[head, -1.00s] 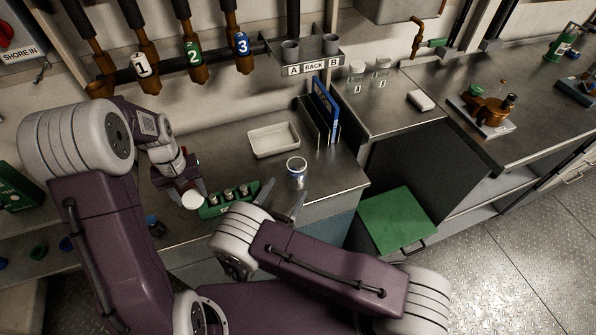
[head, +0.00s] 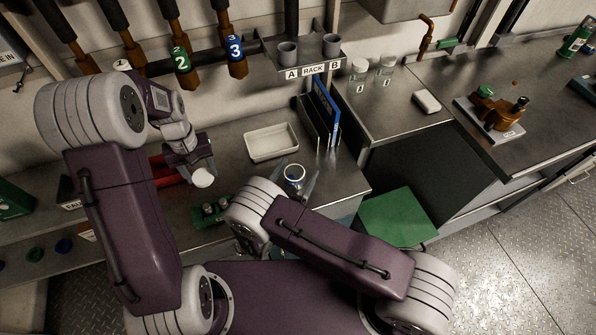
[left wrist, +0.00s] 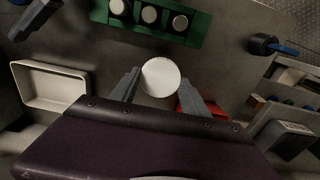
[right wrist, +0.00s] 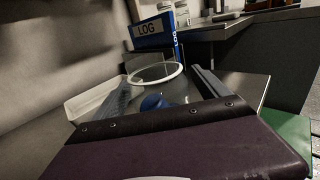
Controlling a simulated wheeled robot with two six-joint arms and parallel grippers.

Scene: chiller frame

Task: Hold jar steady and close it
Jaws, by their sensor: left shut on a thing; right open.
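An open clear jar (head: 294,178) with a white rim stands upright on the metal counter. The right wrist view shows the jar (right wrist: 155,88) with something blue inside. My right gripper (head: 295,179) is open, with one finger on each side of the jar; whether they touch it I cannot tell. My left gripper (head: 201,172) is shut on a round white lid (head: 203,179), raised left of the jar. The lid (left wrist: 160,77) also shows between the fingers in the left wrist view.
A green rack (left wrist: 205,28) with several white-topped items sits near the left gripper. A white tray (head: 270,153) lies behind the jar. A blue log binder (head: 325,110) stands in a holder behind it. Hanging numbered tools and a cup rack (head: 310,62) are above.

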